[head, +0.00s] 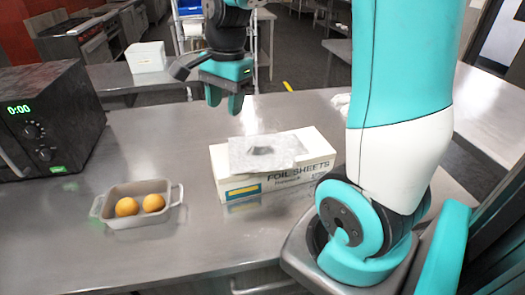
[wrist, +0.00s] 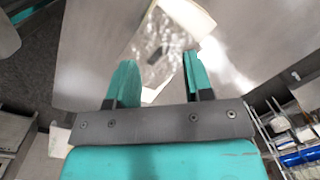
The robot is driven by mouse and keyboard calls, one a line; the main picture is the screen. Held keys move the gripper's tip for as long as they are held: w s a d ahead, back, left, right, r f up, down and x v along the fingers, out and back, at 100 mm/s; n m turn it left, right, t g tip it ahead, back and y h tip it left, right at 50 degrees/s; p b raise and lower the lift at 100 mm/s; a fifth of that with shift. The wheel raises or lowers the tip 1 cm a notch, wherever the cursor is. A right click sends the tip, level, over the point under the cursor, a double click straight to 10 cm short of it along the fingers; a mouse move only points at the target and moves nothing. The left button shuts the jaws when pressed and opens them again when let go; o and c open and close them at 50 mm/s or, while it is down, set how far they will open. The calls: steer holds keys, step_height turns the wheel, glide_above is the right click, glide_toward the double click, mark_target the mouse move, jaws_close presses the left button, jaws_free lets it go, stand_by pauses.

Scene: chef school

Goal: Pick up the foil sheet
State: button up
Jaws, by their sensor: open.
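A foil sheet (head: 264,152) lies on top of a white box labelled "FOIL SHEETS" (head: 290,176) on the steel counter. The sheet looks grey and slightly crinkled, with a dark patch near its middle. My gripper (head: 226,106) is above and behind the box in the head view, apart from the sheet, with its jaws pointing down. In the wrist view my gripper (wrist: 156,75) is open, with nothing between its fingers. The shiny foil sheet (wrist: 160,48) shows beyond the fingertips there, with part of the box (wrist: 190,15) past it.
A grey baking dish (head: 140,221) with two round orange-yellow items stands at the front left of the steel counter (head: 200,265). A black microwave (head: 50,118) is at the far left. A white bin (head: 147,57) sits on a table behind. The counter between dish and box is clear.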

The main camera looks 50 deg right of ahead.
steer(key=d+f+m+h, duration=0.1)
steer(key=d+f+m, duration=0.1)
steer(key=d+m, duration=0.9)
steer(key=n+p, duration=0.1)
steer(key=p, duration=0.2)
glide_above(261, 146)
steer(key=shift+g, duration=0.4)
step_height(261, 146, down, 11)
steer(key=shift+f, duration=0.15)
steer(key=shift+f+p, duration=1)
steer(key=shift+f, duration=1.8)
jaws_close()
